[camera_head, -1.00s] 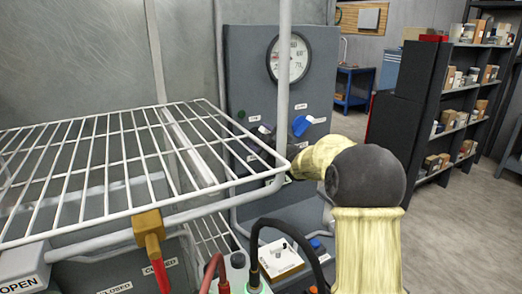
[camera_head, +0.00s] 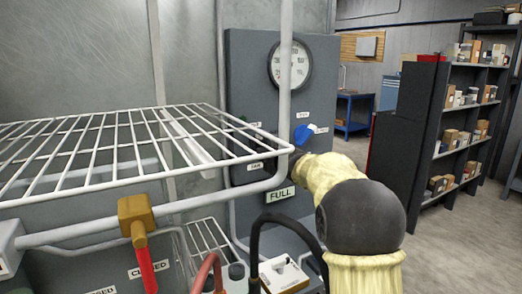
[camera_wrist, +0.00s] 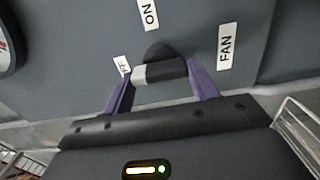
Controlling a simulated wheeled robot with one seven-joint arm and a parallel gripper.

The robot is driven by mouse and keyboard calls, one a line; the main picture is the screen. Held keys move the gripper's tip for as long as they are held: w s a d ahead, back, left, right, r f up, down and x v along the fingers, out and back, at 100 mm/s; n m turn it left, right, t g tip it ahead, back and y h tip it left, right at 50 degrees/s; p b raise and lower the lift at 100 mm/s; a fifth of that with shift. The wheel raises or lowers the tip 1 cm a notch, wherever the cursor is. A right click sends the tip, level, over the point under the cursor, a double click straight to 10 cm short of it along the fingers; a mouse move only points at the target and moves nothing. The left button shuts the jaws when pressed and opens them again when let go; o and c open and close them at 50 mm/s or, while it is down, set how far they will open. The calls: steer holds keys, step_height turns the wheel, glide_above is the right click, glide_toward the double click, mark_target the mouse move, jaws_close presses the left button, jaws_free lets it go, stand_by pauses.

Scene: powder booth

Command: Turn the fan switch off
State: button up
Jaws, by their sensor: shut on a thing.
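The fan switch is a black knob (camera_wrist: 163,68) with a light band on its left end, in the wrist view. It is on the grey panel (camera_wrist: 90,45), between a FAN label (camera_wrist: 226,46) and a partly hidden label reading "FF" (camera_wrist: 122,66); an ON label (camera_wrist: 149,13) is above. The light band is on the side toward the "FF" label. My gripper (camera_wrist: 164,82) has its two purple fingers closed on the knob, one at each end. In the head view the panel (camera_head: 245,90) shows, but my arm and the rack hide the fingers and knob.
A white wire rack (camera_head: 110,121) and its upright post stand close in front of the panel. A blue knob (camera_head: 302,133) and a round gauge (camera_head: 290,63) are higher on the panel. A red-handled valve (camera_head: 145,265) hangs at the rack's front. Open floor (camera_head: 455,235) is at right.

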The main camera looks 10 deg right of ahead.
steer(key=shift+f, duration=0.1)
stand_by(0.3)
steer(key=o, duration=1)
steer(key=b+v, duration=0.1)
steer(key=v, duration=1.6)
steer(key=shift+s, duration=0.2)
steer(key=shift+w+d, duration=0.1)
